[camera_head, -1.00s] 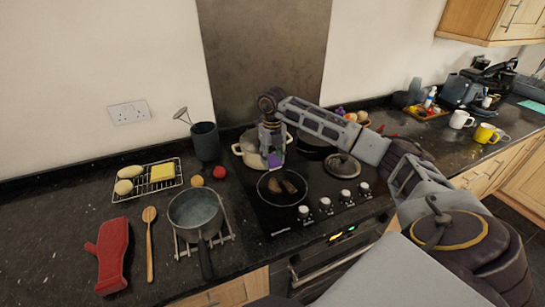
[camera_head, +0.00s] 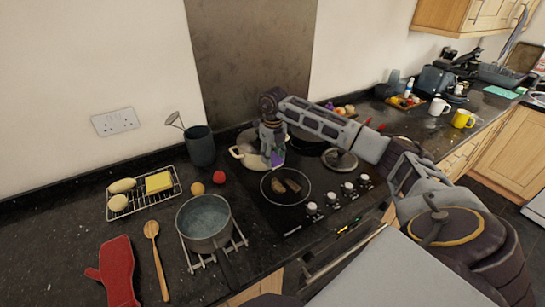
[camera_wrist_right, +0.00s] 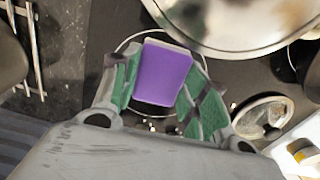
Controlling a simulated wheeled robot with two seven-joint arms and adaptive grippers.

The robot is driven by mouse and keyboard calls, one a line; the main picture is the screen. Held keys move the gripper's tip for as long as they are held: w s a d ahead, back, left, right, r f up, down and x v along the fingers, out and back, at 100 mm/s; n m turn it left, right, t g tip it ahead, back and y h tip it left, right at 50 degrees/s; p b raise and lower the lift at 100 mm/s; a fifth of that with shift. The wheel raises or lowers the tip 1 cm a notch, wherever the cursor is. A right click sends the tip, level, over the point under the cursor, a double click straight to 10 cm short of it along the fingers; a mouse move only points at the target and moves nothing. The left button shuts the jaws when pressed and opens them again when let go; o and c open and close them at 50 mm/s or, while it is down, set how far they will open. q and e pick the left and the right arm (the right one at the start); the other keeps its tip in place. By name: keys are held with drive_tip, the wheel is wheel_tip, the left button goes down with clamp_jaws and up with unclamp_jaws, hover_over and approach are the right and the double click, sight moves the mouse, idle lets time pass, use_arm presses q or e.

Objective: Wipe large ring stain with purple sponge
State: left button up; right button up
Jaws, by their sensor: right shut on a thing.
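The purple sponge (camera_head: 277,160) is held in my right gripper (camera_head: 272,148), upright over the black hob (camera_head: 262,216). In the right wrist view the sponge (camera_wrist_right: 163,74) sits between the two green-padded fingers. A thin pale ring (camera_head: 286,202) with two dark brown patches (camera_head: 290,186) inside it lies on the hob, just in front of the sponge. I cannot tell whether this ring is the stain or a hob marking. In the wrist view the sponge and fingers hide much of the ring. Whether the sponge touches the hob is unclear. My left gripper is out of view.
A cream pot (camera_head: 246,152) stands behind my gripper. A lid (camera_head: 340,162) lies to its right. A grey saucepan (camera_head: 204,222) stands on a trivet at left, near a wooden spoon (camera_head: 156,258) and red mitt (camera_head: 116,272). Mugs (camera_head: 463,118) stand far right.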

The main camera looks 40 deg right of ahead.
drive_tip(key=shift+s+d+n, duration=0.1)
drive_tip(key=shift+d+n, duration=0.1)
drive_tip(key=shift+n, duration=0.3)
drive_tip(key=shift+a+n, duration=0.1)
drive_tip(key=shift+n, duration=0.2)
drive_tip(key=shift+f, duration=0.15)
